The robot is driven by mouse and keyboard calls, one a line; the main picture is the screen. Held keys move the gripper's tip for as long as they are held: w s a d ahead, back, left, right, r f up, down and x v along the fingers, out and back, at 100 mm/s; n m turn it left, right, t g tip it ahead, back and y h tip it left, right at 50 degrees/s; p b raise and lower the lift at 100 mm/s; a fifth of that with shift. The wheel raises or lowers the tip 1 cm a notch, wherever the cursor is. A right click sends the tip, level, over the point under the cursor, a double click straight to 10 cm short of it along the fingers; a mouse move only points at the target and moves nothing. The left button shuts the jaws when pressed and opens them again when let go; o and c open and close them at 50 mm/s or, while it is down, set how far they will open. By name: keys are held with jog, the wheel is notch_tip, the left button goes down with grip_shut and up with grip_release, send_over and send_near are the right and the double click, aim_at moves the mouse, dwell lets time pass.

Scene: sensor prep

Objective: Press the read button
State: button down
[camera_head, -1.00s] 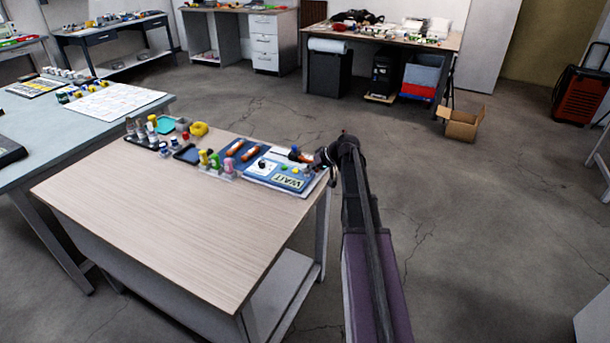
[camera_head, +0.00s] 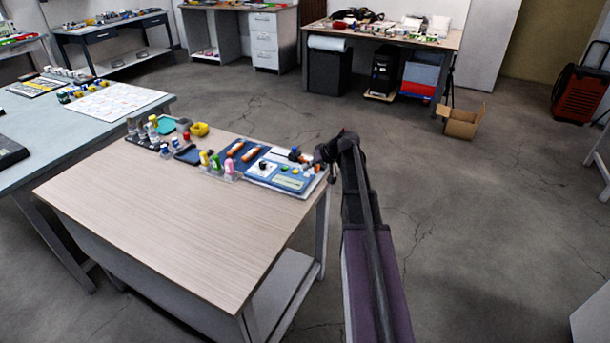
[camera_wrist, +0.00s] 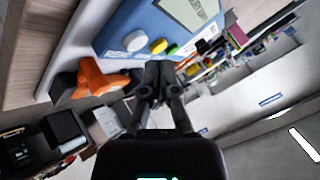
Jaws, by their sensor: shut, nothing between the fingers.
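A blue instrument panel (camera_head: 268,174) sits at the right far corner of the wooden table, with a light display strip (camera_head: 289,183) and small round buttons. In the wrist view the panel (camera_wrist: 125,30) carries a grey screen (camera_wrist: 188,12), a white button (camera_wrist: 135,40), a yellow button (camera_wrist: 158,46) and a green button (camera_wrist: 171,49). I cannot read which one is the read button. My gripper (camera_wrist: 158,72) is shut and empty, its tips just off the panel's edge, near the yellow and green buttons. In the head view my gripper (camera_head: 322,158) is small and dark beside the panel.
An orange and black tool (camera_wrist: 95,78) lies next to the panel, left of my fingers in the wrist view. Several bottles and vials (camera_head: 215,162) stand left of the panel. The table's front (camera_head: 170,220) is clear.

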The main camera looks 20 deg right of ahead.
aim_at(307, 176)
jog(key=shift+r+p, duration=2)
jog(key=shift+r, duration=0.25)
jog(key=shift+s+a, duration=0.1)
jog(key=shift+a, duration=0.1)
jog(key=s+a+r+g+h+p, duration=0.2)
jog(key=s+a+p, duration=0.3)
jog(key=s+a, duration=0.6)
jog(key=s+a+r+g+h+p, duration=0.3)
jog(key=s+a+g+h+p, duration=0.1)
jog(key=s+a, duration=0.8)
jog(key=shift+s+a+g+p, duration=0.2)
jog(key=shift+s+g+p, duration=0.1)
jog(key=shift+s+p, duration=0.7)
